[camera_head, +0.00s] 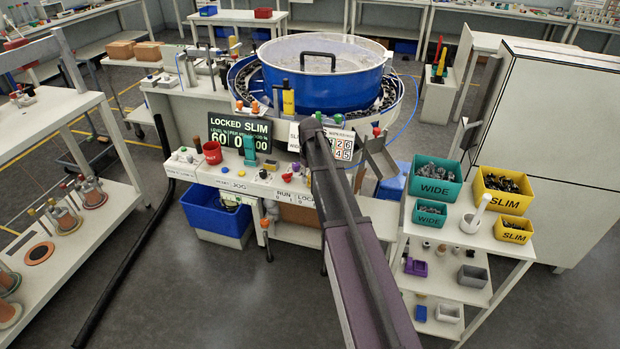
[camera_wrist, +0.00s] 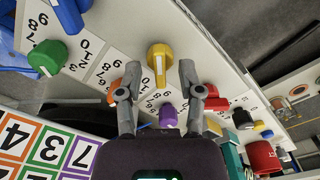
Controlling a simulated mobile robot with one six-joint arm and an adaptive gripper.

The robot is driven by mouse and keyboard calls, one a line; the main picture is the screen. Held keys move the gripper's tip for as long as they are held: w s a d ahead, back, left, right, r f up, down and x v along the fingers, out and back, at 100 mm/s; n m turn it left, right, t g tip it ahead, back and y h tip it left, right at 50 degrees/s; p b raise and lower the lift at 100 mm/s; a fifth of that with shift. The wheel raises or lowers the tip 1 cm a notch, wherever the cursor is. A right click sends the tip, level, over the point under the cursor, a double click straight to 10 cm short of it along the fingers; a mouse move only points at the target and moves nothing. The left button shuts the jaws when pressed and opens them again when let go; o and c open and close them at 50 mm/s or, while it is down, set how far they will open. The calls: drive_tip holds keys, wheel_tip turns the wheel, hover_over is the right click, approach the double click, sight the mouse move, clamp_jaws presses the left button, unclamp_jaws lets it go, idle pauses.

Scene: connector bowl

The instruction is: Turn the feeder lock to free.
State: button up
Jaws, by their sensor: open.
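The console front (camera_head: 236,187) bears small labels including RUN and LOCK. In the wrist view a yellow knob (camera_wrist: 160,56) with a pale stripe stands on the white panel, just beyond and between my fingertips. My gripper (camera_wrist: 159,75) is open, with a finger on each side and nothing held. I cannot tell whether the fingers touch the knob, or which control is the feeder lock. In the head view my arm hides the gripper and part of the console.
In the wrist view a green knob (camera_wrist: 47,57), purple knob (camera_wrist: 168,116) and red control (camera_wrist: 215,101) are close by, with numbered scales. The blue bowl (camera_head: 325,85) stands behind the console. Bins marked WIDE (camera_head: 434,187) and SLIM (camera_head: 502,196) are at right.

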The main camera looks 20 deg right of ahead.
clamp_jaws()
drive_tip(key=shift+n, duration=0.4)
drive_tip(key=n, duration=0.3)
drive_tip(key=shift+n, duration=0.3)
drive_tip(key=n, duration=0.4)
drive_tip(key=shift+n, duration=0.3)
drive_tip(key=n, duration=0.4)
drive_tip(key=shift+s, duration=0.1)
drive_tip(key=shift+n, duration=2.5)
